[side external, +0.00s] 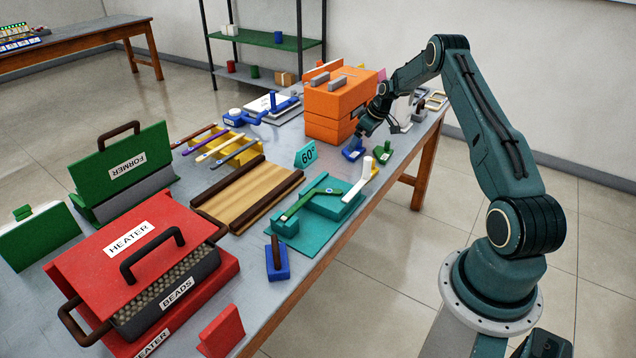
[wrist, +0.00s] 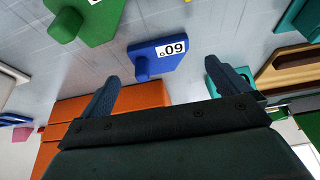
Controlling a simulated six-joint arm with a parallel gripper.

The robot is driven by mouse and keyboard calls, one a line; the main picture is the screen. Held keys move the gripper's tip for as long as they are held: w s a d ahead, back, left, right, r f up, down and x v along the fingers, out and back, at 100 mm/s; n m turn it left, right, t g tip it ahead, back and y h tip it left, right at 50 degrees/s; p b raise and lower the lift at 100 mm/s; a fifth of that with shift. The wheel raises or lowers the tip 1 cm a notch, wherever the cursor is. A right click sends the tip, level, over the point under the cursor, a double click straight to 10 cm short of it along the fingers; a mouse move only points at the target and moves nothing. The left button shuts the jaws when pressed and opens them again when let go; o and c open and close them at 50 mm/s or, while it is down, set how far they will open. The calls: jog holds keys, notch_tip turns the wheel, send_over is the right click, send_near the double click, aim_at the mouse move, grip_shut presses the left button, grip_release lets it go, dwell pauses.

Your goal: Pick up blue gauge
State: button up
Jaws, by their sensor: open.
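The blue gauge (side external: 352,150) is a small flat blue plate with a knob, on the table in front of the orange boxes. Nothing hides the gauge's label or knob there.
A green gauge (side external: 383,151) lies beside the blue one, to its right. Stacked orange boxes (side external: 333,108) stand close behind. A teal 60° sign (side external: 306,154) and a teal fixture (side external: 318,205) are to the left and front. The table's front edge is near.

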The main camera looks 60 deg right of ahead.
aim_at(357, 152)
jog(key=shift+x, duration=2.05)
jog(key=c, duration=1.2)
jog(key=shift+r, duration=0.15)
notch_tip(357, 152, up, 20)
jog(key=shift+f, duration=0.1)
